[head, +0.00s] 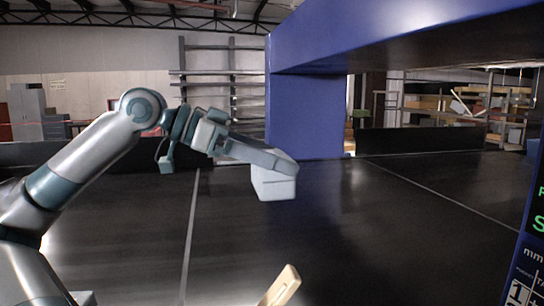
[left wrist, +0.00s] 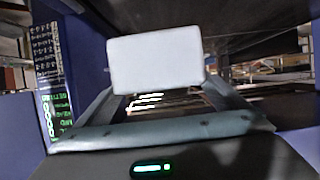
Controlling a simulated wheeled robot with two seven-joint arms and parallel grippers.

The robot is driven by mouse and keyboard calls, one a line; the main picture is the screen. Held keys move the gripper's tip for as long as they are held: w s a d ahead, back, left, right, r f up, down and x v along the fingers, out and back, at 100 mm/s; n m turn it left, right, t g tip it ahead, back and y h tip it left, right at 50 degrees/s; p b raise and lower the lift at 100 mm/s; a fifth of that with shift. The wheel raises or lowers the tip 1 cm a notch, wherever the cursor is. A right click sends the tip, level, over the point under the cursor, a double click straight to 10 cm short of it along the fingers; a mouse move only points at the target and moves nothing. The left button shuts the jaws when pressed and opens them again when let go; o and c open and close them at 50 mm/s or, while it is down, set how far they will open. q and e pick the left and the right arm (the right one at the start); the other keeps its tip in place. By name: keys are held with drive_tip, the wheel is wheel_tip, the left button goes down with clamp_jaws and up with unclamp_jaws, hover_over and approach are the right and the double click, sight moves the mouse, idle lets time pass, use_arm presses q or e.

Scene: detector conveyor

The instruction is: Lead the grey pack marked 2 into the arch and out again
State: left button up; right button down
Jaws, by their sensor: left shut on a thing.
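My left gripper (head: 284,164) is shut on the pack. The left wrist view also shows the pack (left wrist: 155,62) between the fingers, with a plain pale face toward the camera. No number can be read on it. The arch's beam crosses the top right of the head view. My right gripper is not in view.
A dark panel (head: 527,240) with green text and a "1" label stands at the right edge. A tan wooden-looking piece (head: 283,286) juts in at the bottom. Low black walls (head: 420,139) run behind the belt. The belt looks clear around the pack.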

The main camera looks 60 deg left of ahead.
use_arm(q)
drive_tip(key=shift+s+d+r, duration=0.1)
drive_tip(key=shift+d+r, duration=0.05)
drive_tip(key=shift+d, duration=0.1)
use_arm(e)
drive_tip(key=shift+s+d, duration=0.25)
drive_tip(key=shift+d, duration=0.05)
